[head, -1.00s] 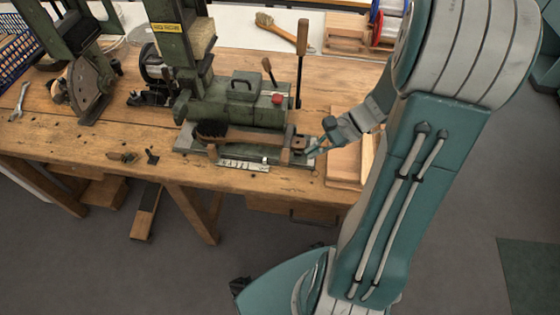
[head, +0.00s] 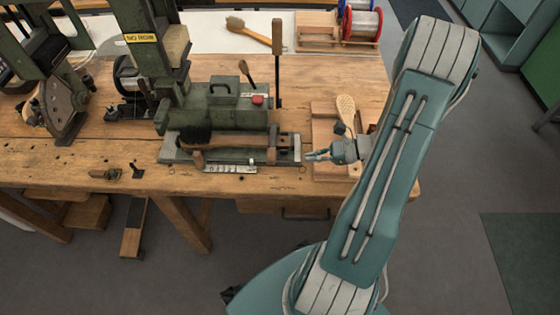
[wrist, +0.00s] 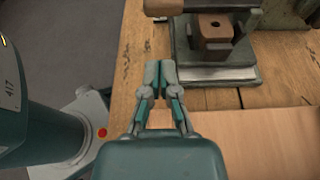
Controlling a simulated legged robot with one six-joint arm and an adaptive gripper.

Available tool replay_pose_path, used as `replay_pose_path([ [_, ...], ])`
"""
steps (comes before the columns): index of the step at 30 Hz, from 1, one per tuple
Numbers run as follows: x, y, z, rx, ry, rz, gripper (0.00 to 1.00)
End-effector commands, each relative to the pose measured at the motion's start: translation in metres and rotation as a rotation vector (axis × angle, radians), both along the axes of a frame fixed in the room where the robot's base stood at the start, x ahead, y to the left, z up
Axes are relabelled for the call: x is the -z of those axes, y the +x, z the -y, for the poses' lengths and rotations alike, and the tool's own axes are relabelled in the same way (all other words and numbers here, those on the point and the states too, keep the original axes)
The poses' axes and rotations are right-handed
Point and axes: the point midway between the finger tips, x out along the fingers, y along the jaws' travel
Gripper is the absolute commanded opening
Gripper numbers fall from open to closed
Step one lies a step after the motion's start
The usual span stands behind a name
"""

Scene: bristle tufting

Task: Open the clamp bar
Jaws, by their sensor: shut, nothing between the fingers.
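The green tufting machine (head: 225,115) stands on the wooden bench. On its base plate at the front lies a dark-bristled brush (head: 196,138) with a wooden handle (head: 235,141). A brown block (head: 272,149) stands across the handle's right end. I cannot tell for certain which part is the clamp bar. In the wrist view a brown block with a hole (wrist: 213,32) sits on the metal base plate (wrist: 215,75), ahead and right of the fingers. My gripper (head: 309,156) is shut and empty, just right of the fixture's end. Its fingertips (wrist: 159,66) also show in the wrist view.
Wooden boards (head: 325,160) with a pale brush (head: 346,108) lie right of the fixture. An upright lever (head: 277,65) rises behind it. Another brush (head: 247,30) and wire spools (head: 361,20) are at the back. The bench's front edge and floor are near my arm.

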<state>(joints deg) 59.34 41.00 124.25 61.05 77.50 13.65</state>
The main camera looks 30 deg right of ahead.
Motion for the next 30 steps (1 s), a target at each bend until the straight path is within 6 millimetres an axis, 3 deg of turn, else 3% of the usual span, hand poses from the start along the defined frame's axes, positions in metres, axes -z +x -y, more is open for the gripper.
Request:
replay_pose_path([
  [18, 0.029, 0.047, -0.071, -0.005, 0.0, -0.001, 0.0],
  [30, 0.033, 0.053, -0.078, -0.001, -0.001, 0.0, 0.0],
])
